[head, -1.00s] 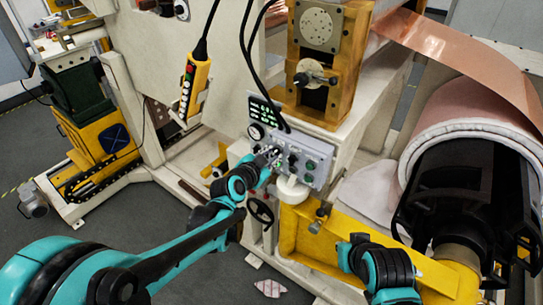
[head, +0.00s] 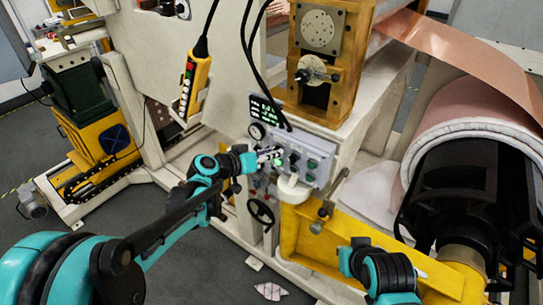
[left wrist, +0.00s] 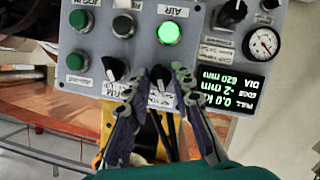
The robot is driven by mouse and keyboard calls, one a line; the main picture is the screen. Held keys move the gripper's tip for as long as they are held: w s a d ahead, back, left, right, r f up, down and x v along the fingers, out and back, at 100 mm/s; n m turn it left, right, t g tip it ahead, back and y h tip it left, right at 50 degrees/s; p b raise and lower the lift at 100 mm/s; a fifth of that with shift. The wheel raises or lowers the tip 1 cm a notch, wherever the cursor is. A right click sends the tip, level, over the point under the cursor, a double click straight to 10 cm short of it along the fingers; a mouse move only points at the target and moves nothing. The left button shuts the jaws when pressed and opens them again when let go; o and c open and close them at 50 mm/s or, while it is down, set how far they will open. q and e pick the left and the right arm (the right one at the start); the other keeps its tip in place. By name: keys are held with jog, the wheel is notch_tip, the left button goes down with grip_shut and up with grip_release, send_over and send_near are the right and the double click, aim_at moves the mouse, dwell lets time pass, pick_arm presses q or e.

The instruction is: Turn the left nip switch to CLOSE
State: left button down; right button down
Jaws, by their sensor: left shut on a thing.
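The grey control panel (head: 318,150) is on the machine's front, and it appears upside down in the left wrist view (left wrist: 205,12). Two black turn switches sit side by side there. The left nip switch (left wrist: 160,76), nearer the display, is between the fingers of my left gripper (left wrist: 158,88). The gripper is shut on it. The other black switch (left wrist: 116,68) is just outside the fingers. In the head view, my left gripper (head: 270,156) reaches the panel from the left and hides the held switch. The labels by the switches are partly covered, and I cannot read the position.
A yellow pendant (head: 194,85) hangs left of the panel. A handwheel (head: 260,211) is below. The copper roll (head: 450,110) is at right.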

pick_arm(q)
jog(key=shift+n+h+b, duration=0.3)
jog(key=shift+n+h, duration=0.1)
jog(key=shift+n, duration=0.2)
jog(key=c, duration=1.7)
grip_release()
jog(key=shift+a, duration=0.15)
jog(key=v, duration=1.1)
jog(key=shift+s+a+r, duration=0.1)
jog(key=shift+a+r, duration=0.15)
jog(key=shift+a, duration=0.15)
